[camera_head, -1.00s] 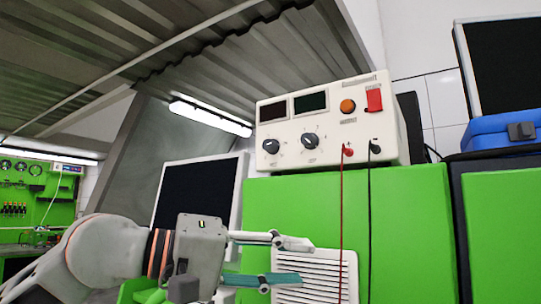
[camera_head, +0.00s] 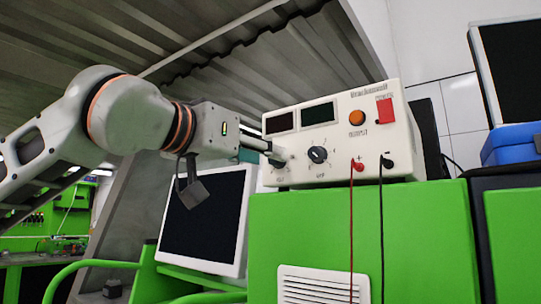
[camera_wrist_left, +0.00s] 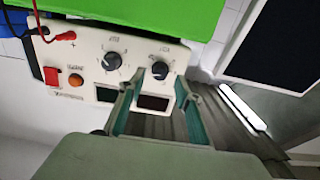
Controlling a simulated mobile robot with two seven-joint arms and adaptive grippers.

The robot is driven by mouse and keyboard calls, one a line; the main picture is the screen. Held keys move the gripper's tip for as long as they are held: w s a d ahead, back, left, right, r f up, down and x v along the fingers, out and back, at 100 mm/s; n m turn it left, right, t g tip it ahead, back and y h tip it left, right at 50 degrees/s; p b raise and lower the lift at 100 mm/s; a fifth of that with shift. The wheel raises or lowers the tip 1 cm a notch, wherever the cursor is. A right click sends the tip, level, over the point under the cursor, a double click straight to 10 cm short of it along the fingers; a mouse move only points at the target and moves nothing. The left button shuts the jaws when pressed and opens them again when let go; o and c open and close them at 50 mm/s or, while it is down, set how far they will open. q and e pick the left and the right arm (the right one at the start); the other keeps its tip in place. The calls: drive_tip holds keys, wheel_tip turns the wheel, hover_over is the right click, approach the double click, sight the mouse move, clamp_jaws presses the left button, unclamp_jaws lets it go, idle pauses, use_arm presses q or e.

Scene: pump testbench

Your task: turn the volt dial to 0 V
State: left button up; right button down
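A white power supply (camera_head: 345,118) with two dark dials stands on a green cabinet. The left dial (camera_head: 279,160) is partly covered by my left gripper (camera_head: 272,154) in the head view. In the left wrist view, turned upside down, this dial (camera_wrist_left: 159,70) shows just beyond and between the fingertips of my left gripper (camera_wrist_left: 157,78). The fingers are apart; I cannot tell whether they touch the dial. The other dial (camera_head: 317,154) is free, and it also shows in the wrist view (camera_wrist_left: 111,61). The dial labels are too small to read surely. My right gripper is not in view.
A red lead (camera_head: 352,220) and a black lead (camera_head: 382,220) hang from the panel's right side. Above them are an orange knob (camera_head: 357,117) and a red switch (camera_head: 385,111). A monitor (camera_head: 205,222) stands below my left arm. The green cabinet (camera_head: 365,230) lies below the panel.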

sight(278, 165)
use_arm(q)
drive_tip(key=x, duration=0.2)
drive_tip(key=shift+w+d, duration=0.2)
drive_tip(key=shift+w, duration=0.15)
clamp_jaws()
